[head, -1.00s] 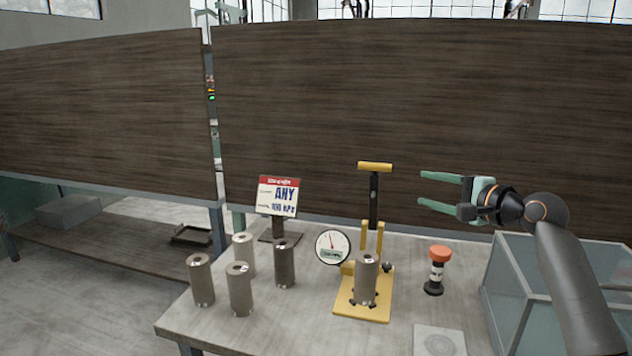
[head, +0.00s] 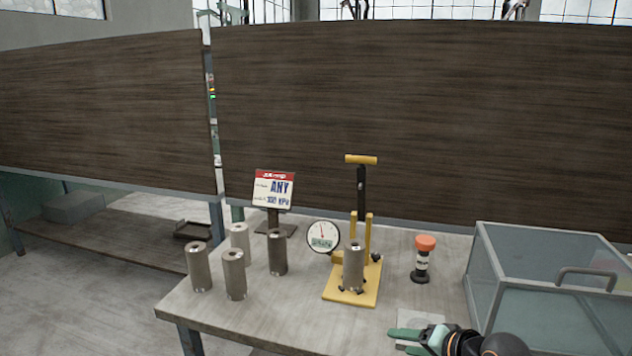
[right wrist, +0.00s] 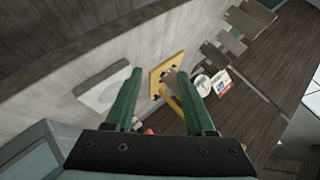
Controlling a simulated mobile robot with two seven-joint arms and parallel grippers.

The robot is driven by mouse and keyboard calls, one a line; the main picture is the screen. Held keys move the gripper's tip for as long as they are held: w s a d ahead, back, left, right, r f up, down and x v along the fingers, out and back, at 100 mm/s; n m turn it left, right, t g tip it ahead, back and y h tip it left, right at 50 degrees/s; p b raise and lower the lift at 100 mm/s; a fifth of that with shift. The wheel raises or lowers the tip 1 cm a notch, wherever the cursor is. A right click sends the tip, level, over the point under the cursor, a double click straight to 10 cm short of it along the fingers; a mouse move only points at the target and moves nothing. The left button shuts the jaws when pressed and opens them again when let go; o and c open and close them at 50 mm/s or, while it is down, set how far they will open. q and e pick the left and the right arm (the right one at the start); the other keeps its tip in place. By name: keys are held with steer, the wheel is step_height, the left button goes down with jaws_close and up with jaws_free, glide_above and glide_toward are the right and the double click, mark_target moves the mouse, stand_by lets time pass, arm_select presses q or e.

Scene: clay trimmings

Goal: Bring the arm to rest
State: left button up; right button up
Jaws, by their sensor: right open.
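My right gripper (head: 398,340) is at the bottom right of the head view, low by the table's front edge and left of the glass case. It is open, and nothing shows between its green fingers. The fingers also show spread in the right wrist view (right wrist: 160,100). My left gripper is in neither view. The yellow press (head: 368,285) stands on the table, with a grey metal cylinder (head: 353,268) upright on its base. The press and the gripper are apart.
Several grey cylinders (head: 234,275) stand at the table's left. A sign (head: 273,190), a round gauge (head: 322,237) and an orange-topped black device (head: 422,260) stand nearby. A glass case (head: 540,270) fills the right end. A flat pale plate (head: 418,319) lies near the front.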

steer(key=s+f+n+g+h, duration=0.1)
steer(key=s+f+n+g, duration=0.1)
steer(key=s+f, duration=0.45)
steer(key=s+f+n+g+h, duration=0.1)
steer(key=s+f+n, duration=0.25)
steer(key=s, duration=0.65)
steer(key=s+d+f+n+g+h, duration=0.1)
steer(key=s+d+h, duration=0.1)
steer(key=s, duration=0.6)
steer(key=s+d+f+n+g+h, duration=0.1)
steer(key=s+d+f+n+g, duration=0.1)
steer(key=s, duration=0.6)
steer(key=w+a+f+t+y, duration=0.1)
steer(key=w+a+f+t, duration=0.1)
steer(key=f, duration=0.3)
steer(key=w+a+f+t+y, duration=0.1)
steer(key=w+a+f+t, duration=0.1)
steer(key=a+f+t, duration=0.1)
steer(key=shift+w+f+t+p, duration=0.4)
steer(key=shift+f+t+p, duration=0.1)
steer(key=shift+f, duration=0.45)
